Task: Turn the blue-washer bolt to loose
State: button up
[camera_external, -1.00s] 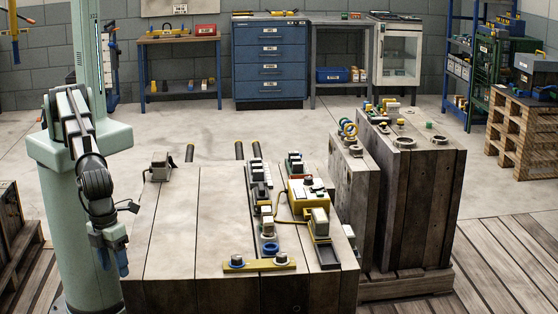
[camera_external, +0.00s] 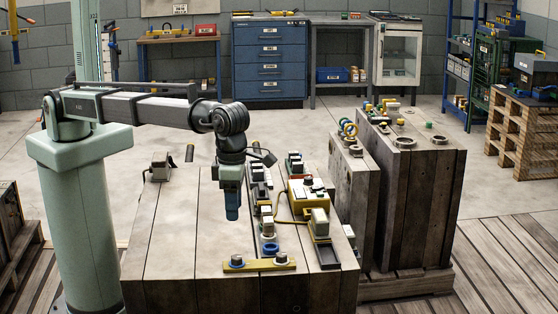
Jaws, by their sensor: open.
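The blue-washer bolt (camera_external: 237,261) has a dark head on a blue ring. It sits at the left end of a yellow strap (camera_external: 262,267) near the front edge of the block top. A second bolt (camera_external: 281,258), with a pale washer, sits at the strap's right end. Another blue ring (camera_external: 270,248) lies just behind the strap. My gripper (camera_external: 232,216) points down above the block, behind and above the blue-washer bolt and apart from it. It is open and looks empty; the gap between its blue fingers is hard to make out from this side.
A row of dark and pale clamp parts (camera_external: 264,212) runs back along the block, right of my gripper. A yellow box (camera_external: 308,191) with a cable stands beside it. Tall wooden blocks (camera_external: 415,200) rise farther right.

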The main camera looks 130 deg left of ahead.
aim_at(236, 256)
notch_tip(236, 256, down, 14)
jog(key=shift+r, duration=0.15)
dwell(0.5)
jog(key=shift+c, duration=0.2)
grip_shut()
dwell(0.3)
